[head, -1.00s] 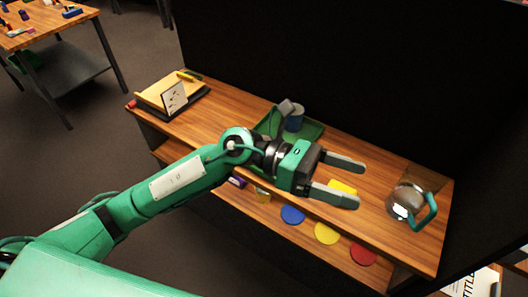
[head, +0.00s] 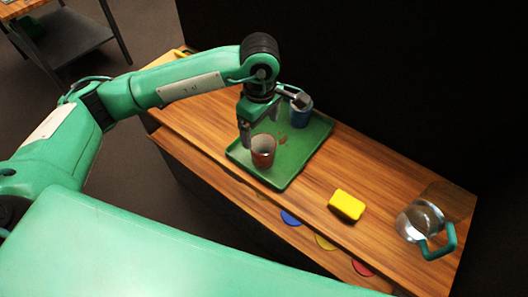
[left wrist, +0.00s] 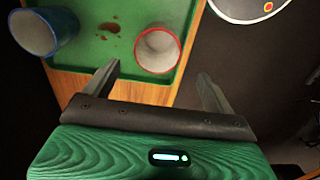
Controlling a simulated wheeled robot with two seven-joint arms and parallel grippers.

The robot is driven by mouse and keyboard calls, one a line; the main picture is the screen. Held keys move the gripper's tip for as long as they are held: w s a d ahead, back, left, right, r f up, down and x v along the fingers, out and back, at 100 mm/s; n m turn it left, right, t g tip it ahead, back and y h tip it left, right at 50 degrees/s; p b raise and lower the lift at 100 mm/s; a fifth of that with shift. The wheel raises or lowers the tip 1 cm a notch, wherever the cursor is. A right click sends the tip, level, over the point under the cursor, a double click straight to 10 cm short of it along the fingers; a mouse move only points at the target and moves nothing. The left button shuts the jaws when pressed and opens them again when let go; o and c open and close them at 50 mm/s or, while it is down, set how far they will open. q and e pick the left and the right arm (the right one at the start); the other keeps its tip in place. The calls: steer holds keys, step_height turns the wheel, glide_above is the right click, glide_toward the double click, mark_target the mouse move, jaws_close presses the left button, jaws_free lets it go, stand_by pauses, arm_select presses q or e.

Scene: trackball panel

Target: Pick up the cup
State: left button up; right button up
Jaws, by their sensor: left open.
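A red cup (head: 263,152) with a pale inside stands upright on a green tray (head: 283,176), near its front left edge. A blue cup (head: 301,112) stands farther back on the same tray. My left gripper (head: 257,130) points down just above and behind the red cup, open and empty. In the left wrist view the red-rimmed cup (left wrist: 158,50) shows beyond the gap between the open fingers (left wrist: 159,74), and the blue cup (left wrist: 44,33) is at upper left. The fingers do not visibly hold the cup. My right gripper is not in view.
A brown stain (left wrist: 108,27) marks the tray between the cups. A yellow sponge-like block (head: 346,205) and a glass jug with a teal handle (head: 424,221) stand to the right on the wooden counter (head: 310,205). A dark wall rises behind it.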

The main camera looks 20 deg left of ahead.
arm_select(q)
steer(key=b, duration=0.1)
glide_toward(263, 149)
steer(key=s, duration=0.2)
steer(key=shift+s+d+f, duration=0.2)
steer(key=shift+s+f, duration=0.1)
steer(key=shift+f, duration=0.05)
steer(key=shift+s+f, duration=0.1)
steer(key=shift+f, duration=0.15)
steer(key=f+b, duration=0.1)
steer(key=f, duration=0.3)
steer(key=shift+d+f, duration=0.1)
steer(key=shift+d, duration=0.1)
steer(key=shift+f, duration=0.55)
steer(key=c, duration=1.1)
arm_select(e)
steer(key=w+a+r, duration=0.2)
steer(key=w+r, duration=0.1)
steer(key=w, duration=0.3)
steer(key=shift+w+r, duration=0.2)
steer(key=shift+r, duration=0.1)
arm_select(q)
steer(key=shift+r, duration=0.15)
